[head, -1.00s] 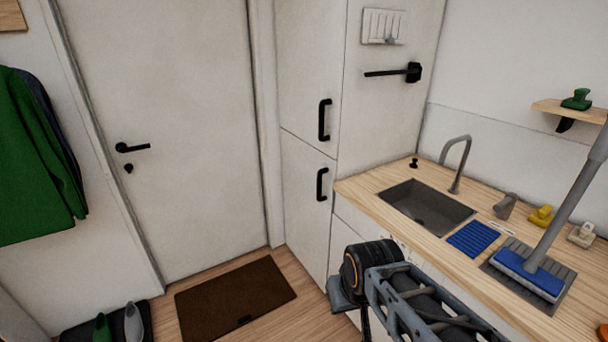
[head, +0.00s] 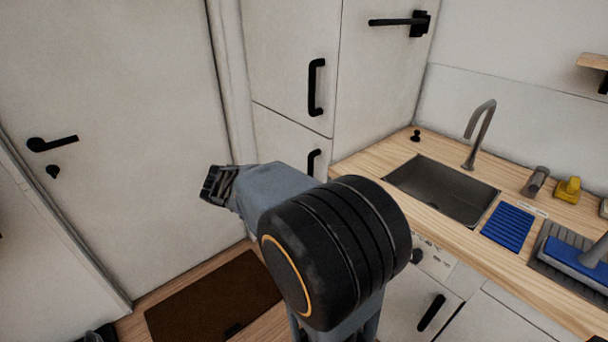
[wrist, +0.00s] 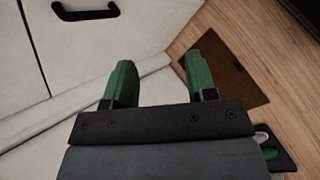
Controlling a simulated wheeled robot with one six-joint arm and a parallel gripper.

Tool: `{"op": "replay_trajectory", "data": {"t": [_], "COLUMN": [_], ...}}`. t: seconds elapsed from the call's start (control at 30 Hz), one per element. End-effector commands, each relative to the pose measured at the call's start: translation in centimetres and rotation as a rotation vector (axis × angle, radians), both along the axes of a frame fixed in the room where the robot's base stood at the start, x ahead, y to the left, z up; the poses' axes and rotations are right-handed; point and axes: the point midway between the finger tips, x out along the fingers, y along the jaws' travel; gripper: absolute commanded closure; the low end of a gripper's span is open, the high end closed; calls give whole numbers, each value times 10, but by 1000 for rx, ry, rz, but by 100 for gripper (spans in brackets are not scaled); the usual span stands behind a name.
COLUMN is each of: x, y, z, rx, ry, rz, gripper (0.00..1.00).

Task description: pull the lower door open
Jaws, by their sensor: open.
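The white lower door (head: 282,140) of the tall cabinet sits below the seam under the upper door (head: 290,60). Its black bar handle (head: 314,160) is partly hidden behind my arm in the head view. In the wrist view the lower door (wrist: 90,50) fills the upper left, with its handle (wrist: 86,12) at the top edge. The door looks closed. My gripper (wrist: 160,80) has two green fingers spread wide with nothing between them. It is apart from the handle, which lies up and left of the fingers in the wrist view.
A wooden counter with a sink (head: 442,188) stands right of the cabinet. A white room door (head: 110,130) with a black lever is on the left. A brown mat (head: 215,300) lies on the floor. The upper door has its own black handle (head: 317,87).

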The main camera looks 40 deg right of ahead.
Motion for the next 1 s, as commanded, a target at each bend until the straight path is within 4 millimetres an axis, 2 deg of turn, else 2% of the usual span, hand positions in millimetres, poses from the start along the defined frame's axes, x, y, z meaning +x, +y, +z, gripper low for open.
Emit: {"op": "replay_trajectory", "data": {"t": [0.03,0.1,0.2,0.3,0.43,0.67,1.0], "x": [16,38,69,94,119,138,146], "y": [-26,-58,-96,-124,-145,-167,-228], "z": [-25,-35,-49,-62,-76,-85,-84], "rx": [-106,-257,-446,-598,-737,-839,-844], "ry": [100,237,422,578,723,830,835], "rz": [55,141,248,330,404,453,454], "gripper": [48,48,48,48,48,48,48]}}
